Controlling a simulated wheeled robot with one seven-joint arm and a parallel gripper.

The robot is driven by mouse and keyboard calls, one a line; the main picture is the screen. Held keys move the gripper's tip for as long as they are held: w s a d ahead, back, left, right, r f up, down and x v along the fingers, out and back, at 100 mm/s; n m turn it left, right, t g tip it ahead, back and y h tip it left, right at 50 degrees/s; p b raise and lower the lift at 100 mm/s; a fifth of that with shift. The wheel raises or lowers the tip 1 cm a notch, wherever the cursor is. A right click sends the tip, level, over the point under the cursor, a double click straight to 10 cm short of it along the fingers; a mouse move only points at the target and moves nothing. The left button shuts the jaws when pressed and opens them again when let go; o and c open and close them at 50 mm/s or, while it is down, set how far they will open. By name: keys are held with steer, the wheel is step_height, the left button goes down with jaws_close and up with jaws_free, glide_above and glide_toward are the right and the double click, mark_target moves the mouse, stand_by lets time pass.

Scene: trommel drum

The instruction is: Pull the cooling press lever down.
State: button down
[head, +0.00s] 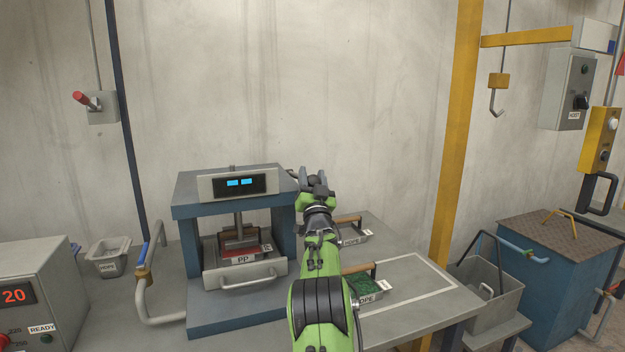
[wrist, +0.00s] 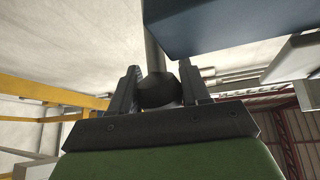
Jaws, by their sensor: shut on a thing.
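The cooling press (head: 185,212) is a blue and grey frame with a lit blue display, standing on the bench left of my arm. My gripper (head: 314,181) is at the upper right side of the press. In the wrist view my gripper (wrist: 158,78) has its two fingers on either side of a dark round knob (wrist: 157,93) and is shut on it. A grey lever rod (wrist: 153,48) runs up from the knob beside the blue press body (wrist: 215,22). In the head view my gripper and arm hide most of the lever.
A tray labelled PP (head: 240,277) sits inside the press. A bent grey pipe with a blue handle (head: 146,282) stands left of the press. A yellow post (head: 455,140) rises at the right.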

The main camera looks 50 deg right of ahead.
steer(key=c, duration=1)
jaws_free()
steer(key=o, duration=0.5)
steer(key=shift+s+r, duration=0.15)
steer(key=shift+s, duration=0.05)
steer(key=shift+c, duration=0.2)
steer(key=shift+w, duration=0.1)
